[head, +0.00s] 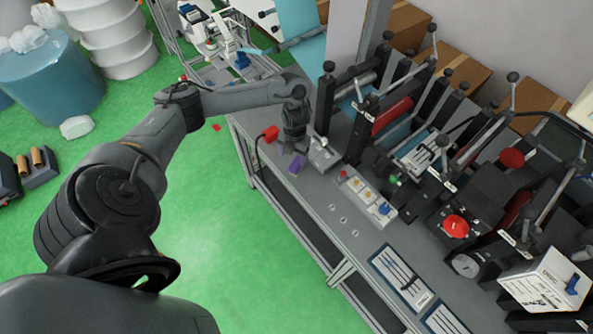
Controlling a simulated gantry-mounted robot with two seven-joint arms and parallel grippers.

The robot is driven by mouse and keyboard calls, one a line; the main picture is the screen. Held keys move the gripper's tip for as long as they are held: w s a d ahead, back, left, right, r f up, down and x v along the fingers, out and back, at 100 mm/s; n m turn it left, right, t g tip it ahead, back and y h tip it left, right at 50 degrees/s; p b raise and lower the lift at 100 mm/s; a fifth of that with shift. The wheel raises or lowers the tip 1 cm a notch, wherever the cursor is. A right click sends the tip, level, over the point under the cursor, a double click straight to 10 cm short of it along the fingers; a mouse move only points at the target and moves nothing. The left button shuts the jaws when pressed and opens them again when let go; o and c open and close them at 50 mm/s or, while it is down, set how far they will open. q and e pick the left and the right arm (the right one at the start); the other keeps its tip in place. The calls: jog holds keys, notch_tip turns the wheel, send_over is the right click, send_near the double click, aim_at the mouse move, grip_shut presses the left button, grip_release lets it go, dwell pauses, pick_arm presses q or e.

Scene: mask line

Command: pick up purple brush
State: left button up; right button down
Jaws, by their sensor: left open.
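The purple brush (297,165) lies near the left edge of the grey workbench (318,212). Only a small purple block shape of it shows clearly. My left arm reaches in from the left and across to the bench. My left gripper (291,150) points down just above and behind the brush in the picture. It is open, and its fingertips are small and dark here. I cannot tell whether they touch the brush. My right gripper is out of view.
A red object (270,134) sits left of the gripper, and a small metal piece (322,153) sits right of it. A control box with buttons (366,196) and machinery with rollers and levers fill the bench to the right. Green floor (220,230) lies left.

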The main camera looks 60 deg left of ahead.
aim_at(297, 162)
pick_arm(q)
jog(key=shift+w+a+r+t, duration=0.15)
jog(key=shift+w+a+r, duration=0.15)
jog(key=shift+w, duration=0.2)
jog(key=shift+w+a+r+t, duration=0.15)
jog(key=shift+w+r, duration=0.1)
jog(key=shift+w, duration=0.2)
jog(key=shift+w+b, duration=0.4)
notch_tip(297, 162, down, 4)
jog(key=shift+d+f+b, duration=0.1)
jog(key=shift+f+b, duration=0.1)
jog(key=shift+b, duration=0.55)
jog(key=shift+s+f, duration=0.2)
jog(key=shift+f, duration=0.95)
jog(key=shift+s+f, duration=0.2)
jog(key=shift+f, duration=1.35)
jog(key=c, duration=1.2)
jog(key=shift+o, duration=0.2)
jog(key=shift+r, duration=0.15)
